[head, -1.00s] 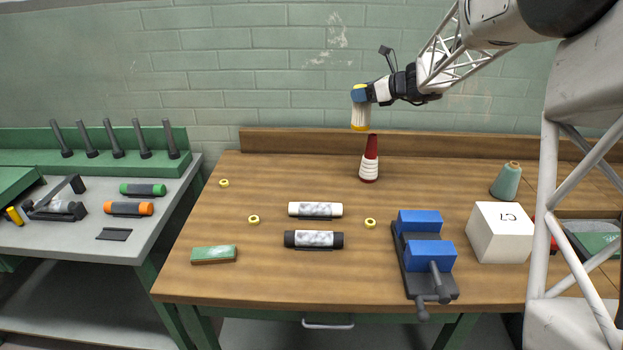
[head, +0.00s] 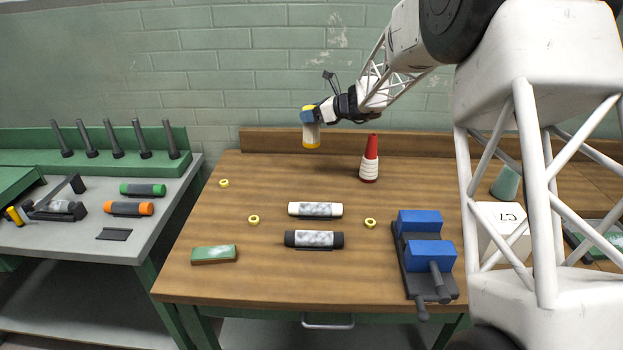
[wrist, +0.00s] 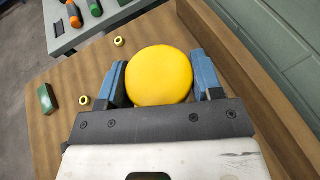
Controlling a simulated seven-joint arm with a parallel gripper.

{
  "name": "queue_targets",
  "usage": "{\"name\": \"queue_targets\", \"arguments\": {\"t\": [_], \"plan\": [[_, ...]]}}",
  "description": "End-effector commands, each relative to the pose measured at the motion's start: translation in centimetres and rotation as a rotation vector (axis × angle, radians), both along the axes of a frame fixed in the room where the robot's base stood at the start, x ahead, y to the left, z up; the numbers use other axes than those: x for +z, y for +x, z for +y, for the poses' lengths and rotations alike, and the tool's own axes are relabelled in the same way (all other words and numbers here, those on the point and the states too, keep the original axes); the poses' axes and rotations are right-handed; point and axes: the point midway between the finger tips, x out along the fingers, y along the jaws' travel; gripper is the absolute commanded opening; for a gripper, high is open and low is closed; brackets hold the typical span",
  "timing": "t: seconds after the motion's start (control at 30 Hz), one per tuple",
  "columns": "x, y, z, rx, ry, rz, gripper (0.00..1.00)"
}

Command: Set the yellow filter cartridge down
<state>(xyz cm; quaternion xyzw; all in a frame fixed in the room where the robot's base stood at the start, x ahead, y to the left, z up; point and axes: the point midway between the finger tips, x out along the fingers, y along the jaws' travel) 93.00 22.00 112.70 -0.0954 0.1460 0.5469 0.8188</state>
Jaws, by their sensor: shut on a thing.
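The yellow filter cartridge (head: 311,142) has yellow ends and a pale body. It hangs upright in the air above the back of the wooden table (head: 270,185), left of the red and white cone. My gripper (head: 309,117) is shut on it near its upper end. In the wrist view the cartridge's round yellow end (wrist: 159,76) sits between the two blue fingers of my gripper (wrist: 160,82). Its lower part is hidden there.
White (head: 315,209) and black (head: 313,239) cylinders, yellow rings (head: 254,219), a green block (head: 214,254) and a blue vise (head: 426,250) are on the table. The cone (head: 370,160) stands behind. A grey bench (head: 150,230) stands left.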

Motion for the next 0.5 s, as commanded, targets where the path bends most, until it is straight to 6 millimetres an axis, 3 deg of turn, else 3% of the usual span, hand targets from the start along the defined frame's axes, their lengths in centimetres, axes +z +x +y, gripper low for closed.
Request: {"name": "queue_targets", "arguments": {"t": [0.2, 0.5], "plan": [[-2.7, 0.0, 0.0, 0.0, 0.0, -0.002, 0.19], [-3.0, 0.0, 0.0, 0.0, 0.0, -0.002, 0.19]]}}
